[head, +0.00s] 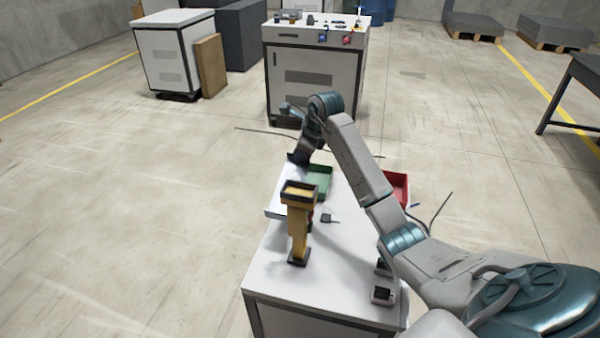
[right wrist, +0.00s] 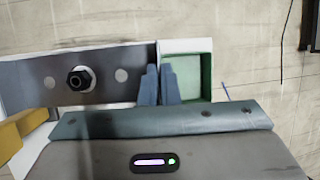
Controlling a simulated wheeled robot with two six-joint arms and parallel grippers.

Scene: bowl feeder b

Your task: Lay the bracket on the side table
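The bracket shows in the right wrist view as a grey plate (right wrist: 108,82) with round holes and a dark nut-like piece. It reaches from the left edge to my fingers. My right gripper (right wrist: 159,82) has its blue fingers close together at the plate's right end, and they look shut on its edge. In the head view my right gripper (head: 298,158) is a small dark shape over the far end of the white worktable (head: 275,275); I cannot make out the bracket there. A dark table (head: 585,75) stands at the right edge. My left gripper is out of view.
A green bin (head: 319,183), also in the right wrist view (right wrist: 187,78), and a red bin (head: 397,188) sit at the worktable's far end. A yellow and black upright device (head: 299,235) stands nearer. A white cabinet (head: 315,85) stands behind. The floor at left is clear.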

